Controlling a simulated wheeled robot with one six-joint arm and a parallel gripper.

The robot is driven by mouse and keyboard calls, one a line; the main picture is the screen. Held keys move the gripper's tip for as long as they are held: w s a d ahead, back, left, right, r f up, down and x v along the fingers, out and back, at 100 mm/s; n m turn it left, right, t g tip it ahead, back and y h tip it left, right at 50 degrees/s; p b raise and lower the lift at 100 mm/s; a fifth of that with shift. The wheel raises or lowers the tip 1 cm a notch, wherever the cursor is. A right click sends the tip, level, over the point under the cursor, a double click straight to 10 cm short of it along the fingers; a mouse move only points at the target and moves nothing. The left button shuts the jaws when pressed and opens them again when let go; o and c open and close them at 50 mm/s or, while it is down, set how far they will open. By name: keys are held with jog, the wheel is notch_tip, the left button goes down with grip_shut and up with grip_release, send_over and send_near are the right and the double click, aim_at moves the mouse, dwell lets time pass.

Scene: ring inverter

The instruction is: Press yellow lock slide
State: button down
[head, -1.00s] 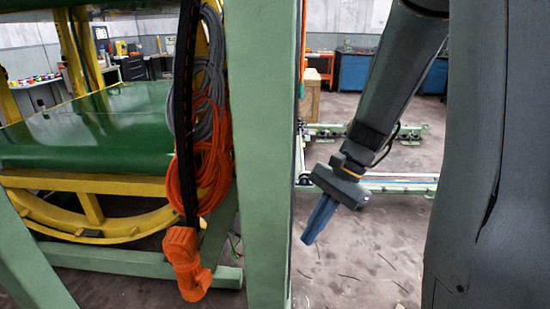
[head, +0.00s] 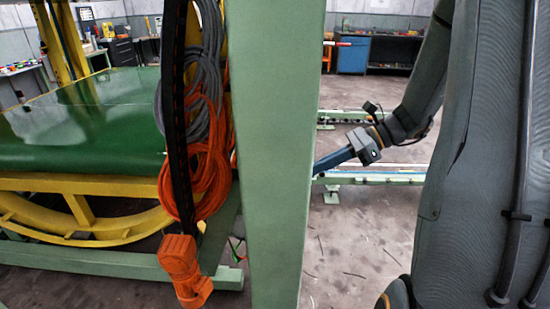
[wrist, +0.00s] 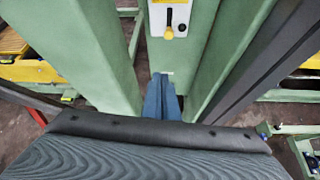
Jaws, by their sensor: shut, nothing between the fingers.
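The yellow lock slide (wrist: 168,33) shows at the top of the wrist view, on a white and grey plate (wrist: 180,18) fixed to a green post. It is not visible in the head view. My gripper (wrist: 162,98) has its blue fingers together and empty, pointing at the green post below the plate. In the wrist view the fingers appear below the slide and apart from it. In the head view my gripper (head: 333,161) reaches left toward the large green post, whose edge may hide the fingertips.
A green post (head: 273,150) stands in the middle of the head view. Left of it are orange and grey cables (head: 208,165), an orange connector (head: 185,270) and a yellow and green machine (head: 85,125). Green beams flank my fingers in the wrist view.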

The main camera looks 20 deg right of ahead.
jog(key=shift+w+d+r, duration=0.1)
jog(key=shift+w+d, duration=0.1)
jog(key=shift+w, duration=0.15)
jog(key=shift+a, duration=0.15)
jog(key=p+x, duration=0.2)
jog(key=x, duration=0.8)
jog(key=shift+w+a+r+p, duration=0.1)
jog(key=shift+w+r+p, duration=0.1)
jog(key=shift+r, duration=0.45)
jog(key=shift+w+a+r+p, duration=0.1)
jog(key=shift+r+p, duration=0.05)
jog(key=shift+r, duration=0.5)
jog(key=shift+w+a+r+p, duration=0.1)
jog(key=shift+w+r+p, duration=0.1)
jog(key=shift+r, duration=0.5)
